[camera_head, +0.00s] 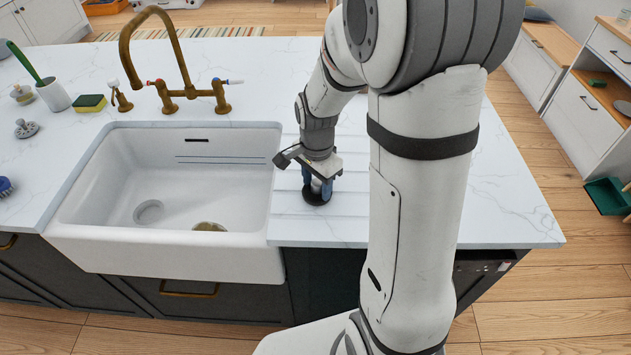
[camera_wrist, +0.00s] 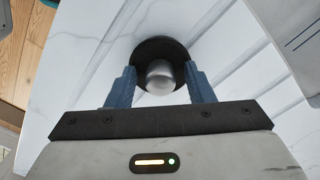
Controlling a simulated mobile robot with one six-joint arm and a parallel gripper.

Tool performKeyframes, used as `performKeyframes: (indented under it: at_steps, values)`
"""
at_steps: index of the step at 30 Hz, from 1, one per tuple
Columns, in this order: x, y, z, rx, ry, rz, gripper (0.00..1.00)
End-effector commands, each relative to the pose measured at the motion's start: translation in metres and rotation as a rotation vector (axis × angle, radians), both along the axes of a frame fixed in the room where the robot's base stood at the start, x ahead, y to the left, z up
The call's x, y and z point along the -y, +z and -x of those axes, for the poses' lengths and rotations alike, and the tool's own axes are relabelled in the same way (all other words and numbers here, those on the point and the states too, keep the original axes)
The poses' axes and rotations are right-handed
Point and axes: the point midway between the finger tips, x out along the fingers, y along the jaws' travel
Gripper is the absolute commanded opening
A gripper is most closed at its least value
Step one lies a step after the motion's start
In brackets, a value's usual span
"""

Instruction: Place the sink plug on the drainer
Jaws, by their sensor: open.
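The sink plug is a dark round disc (camera_head: 316,196) with a silver knob, resting on the grooved drainer (camera_head: 346,220) to the right of the sink. In the wrist view the black disc (camera_wrist: 161,50) lies flat on the white grooved surface, with its silver knob between my fingers. My gripper (camera_head: 313,180) points down over the plug. In the wrist view my gripper (camera_wrist: 160,75) has its two blue fingers apart, one on each side of the knob, with a small gap visible to either side.
The white sink (camera_head: 110,185) with a drain hole and a brass-coloured round piece (camera_head: 209,226) lies to the left. A brass tap (camera_head: 165,60) stands behind it. A sponge (camera_head: 90,103), a white cup with a green brush (camera_head: 53,95) and a metal strainer-like piece (camera_head: 26,128) sit further left.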

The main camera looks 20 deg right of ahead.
Motion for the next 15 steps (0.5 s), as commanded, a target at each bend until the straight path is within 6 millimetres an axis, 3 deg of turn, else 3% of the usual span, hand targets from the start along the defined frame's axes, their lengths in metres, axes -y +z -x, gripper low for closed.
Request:
performKeyframes:
  at_steps: [7,15]
  values:
    - [0.0,0.012,-0.001,0.006,-0.001,0.0,0.48]
    - [0.001,0.069,-0.001,0.008,-0.001,-0.001,0.48]
